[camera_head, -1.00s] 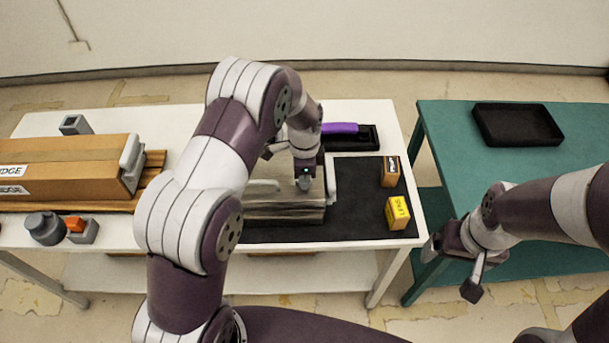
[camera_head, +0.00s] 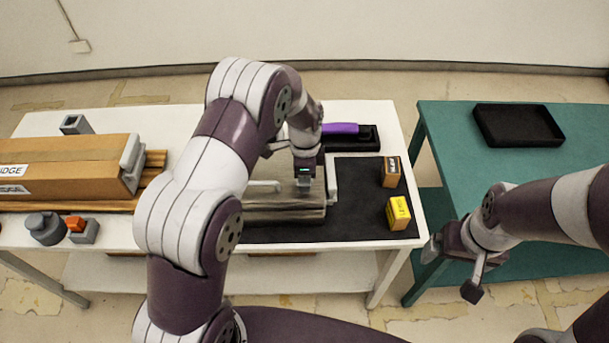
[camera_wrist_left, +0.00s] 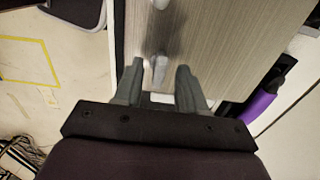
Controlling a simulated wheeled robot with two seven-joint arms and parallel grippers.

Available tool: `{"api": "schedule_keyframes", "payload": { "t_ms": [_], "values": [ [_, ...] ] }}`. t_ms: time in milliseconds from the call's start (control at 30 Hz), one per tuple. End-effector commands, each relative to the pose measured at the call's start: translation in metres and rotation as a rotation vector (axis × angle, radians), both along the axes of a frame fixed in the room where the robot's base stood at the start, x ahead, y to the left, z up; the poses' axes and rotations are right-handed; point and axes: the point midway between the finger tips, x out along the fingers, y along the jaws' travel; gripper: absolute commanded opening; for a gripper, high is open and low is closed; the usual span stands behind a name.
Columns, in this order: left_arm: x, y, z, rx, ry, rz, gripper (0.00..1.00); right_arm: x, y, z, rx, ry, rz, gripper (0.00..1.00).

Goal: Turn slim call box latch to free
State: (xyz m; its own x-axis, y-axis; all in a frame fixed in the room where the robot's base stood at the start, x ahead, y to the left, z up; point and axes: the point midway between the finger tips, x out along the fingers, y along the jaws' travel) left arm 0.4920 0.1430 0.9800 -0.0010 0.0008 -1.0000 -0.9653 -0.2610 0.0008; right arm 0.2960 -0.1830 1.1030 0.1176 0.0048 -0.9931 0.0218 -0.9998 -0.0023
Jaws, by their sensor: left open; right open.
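The slim call box (camera_head: 285,208) is a wood-grain box lying on the dark mat of the white table, mostly behind my left arm in the head view. In the left wrist view its grained face (camera_wrist_left: 215,40) fills the upper middle. A small grey latch (camera_wrist_left: 158,70) stands on that face, between the fingers of my left gripper (camera_wrist_left: 160,85). The fingers are open, one on each side of it; contact cannot be told. In the head view my left gripper (camera_head: 304,185) points down over the box. My right gripper (camera_head: 455,268) is open and empty beside the green table.
A purple handset (camera_head: 341,128) lies in a black tray behind the box. A long brown box (camera_head: 60,160) lies at left. A black tray (camera_head: 518,125) sits on the green table (camera_head: 455,140).

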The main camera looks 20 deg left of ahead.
Motion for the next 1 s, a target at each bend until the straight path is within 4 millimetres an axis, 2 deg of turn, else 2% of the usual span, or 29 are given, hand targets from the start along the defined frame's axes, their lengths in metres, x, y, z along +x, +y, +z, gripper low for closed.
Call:
{"api": "schedule_keyframes", "payload": {
  "t_ms": [167,400,500,633,1000],
  "values": [
    [0.002,0.0,0.033,-0.001,-0.009,0.0,0.4,0.0,0.0,-0.011,0.0,0.0,0.0,0.92],
    [0.001,0.0,0.096,-0.001,-0.008,0.0,0.4,0.0,0.0,-0.023,0.0,0.0,0.0,0.92],
    [0.001,0.0,0.118,-0.001,-0.003,0.0,0.4,0.0,0.0,-0.013,0.0,0.0,0.0,0.92],
    [0.0,0.001,0.125,0.0,-0.002,0.0,0.4,0.0,0.0,-0.011,0.0,0.0,0.0,0.92],
    [0.0,0.001,0.124,-0.001,-0.001,0.0,0.4,0.0,0.0,-0.012,0.0,0.0,0.0,0.92]
  ]
}}
